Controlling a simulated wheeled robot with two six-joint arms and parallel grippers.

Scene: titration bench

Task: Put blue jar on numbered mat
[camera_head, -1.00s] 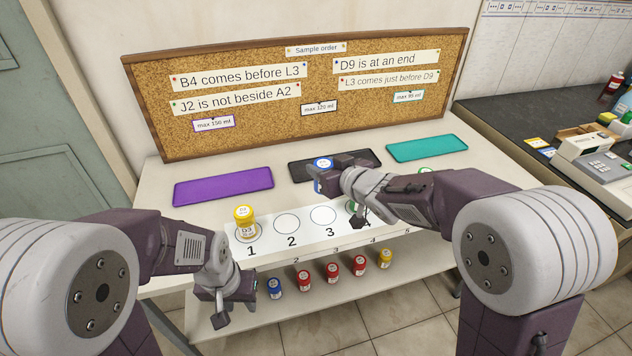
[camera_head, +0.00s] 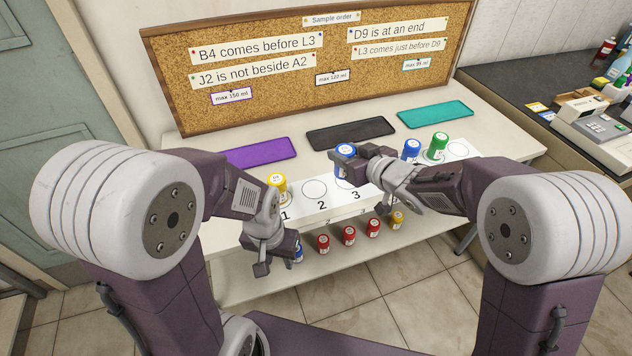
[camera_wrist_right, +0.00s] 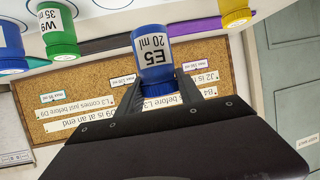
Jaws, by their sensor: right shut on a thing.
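My right gripper (camera_head: 358,160) is shut on a blue jar (camera_head: 345,151), upright beside circle 3 of the white numbered mat (camera_head: 322,206). In the right wrist view this jar (camera_wrist_right: 153,58) sits between the fingertips, labelled E5, 20 ml. I cannot tell whether its base touches the mat. Circle 2 is bare; circle 3 is partly hidden by the jar and gripper. A yellow jar (camera_head: 278,188) stands at circle 1. Another blue jar (camera_head: 411,149) and a green jar (camera_head: 437,147) stand toward the mat's right end. My left gripper (camera_head: 264,262) hangs low in front; its jaws are unclear.
Purple (camera_head: 258,153), black (camera_head: 350,133) and teal (camera_head: 435,114) mats lie along the back, before the corkboard (camera_head: 300,75). A lower shelf (camera_head: 345,258) holds several small jars, including red ones (camera_head: 348,236). A dark counter (camera_head: 510,88) stands at the right.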

